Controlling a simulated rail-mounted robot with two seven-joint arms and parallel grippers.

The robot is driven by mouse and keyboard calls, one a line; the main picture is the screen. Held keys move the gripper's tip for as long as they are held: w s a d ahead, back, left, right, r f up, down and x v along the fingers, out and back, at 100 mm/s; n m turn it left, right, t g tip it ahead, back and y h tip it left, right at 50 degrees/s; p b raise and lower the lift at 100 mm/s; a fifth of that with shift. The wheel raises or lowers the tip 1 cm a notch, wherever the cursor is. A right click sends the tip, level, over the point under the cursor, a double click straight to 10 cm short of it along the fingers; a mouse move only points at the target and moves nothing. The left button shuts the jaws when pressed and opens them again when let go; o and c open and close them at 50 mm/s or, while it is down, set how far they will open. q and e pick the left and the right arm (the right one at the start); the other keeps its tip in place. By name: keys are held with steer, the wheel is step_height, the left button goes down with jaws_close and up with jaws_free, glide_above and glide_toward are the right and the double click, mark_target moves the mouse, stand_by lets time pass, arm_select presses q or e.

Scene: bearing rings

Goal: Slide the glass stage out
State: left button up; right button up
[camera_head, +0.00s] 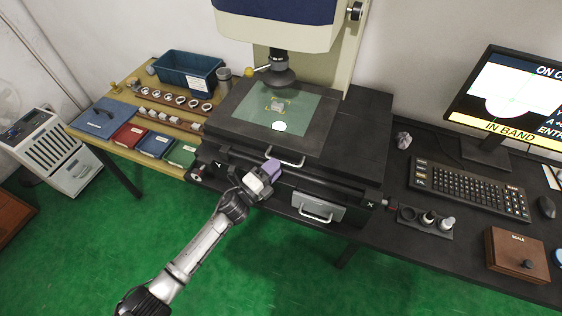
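The glass stage (304,110) is a greenish pane in a dark frame (237,133) on the measuring machine, below the lens (279,78). A small grey part (277,106) and a bright round spot of light lie on the glass. A pale bar handle (286,161) sits at the front edge of the stage. My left gripper (271,170), with a white body and a purple part at its tip, is just in front and left of this handle. Whether its fingers are open or touch the handle cannot be made out. My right gripper is out of view.
A second handle (316,216) is on a grey front panel lower right. At left, a wooden table holds a blue bin (188,73), rows of rings (181,99) and coloured trays (154,144). At right are a keyboard (470,188), monitor and wooden box (516,254). Green floor in front is clear.

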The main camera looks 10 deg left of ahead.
mark_target(281, 161)
arm_select(q)
steer(key=shift+x, duration=1.75)
steer(key=shift+c, duration=0.4)
jaws_close()
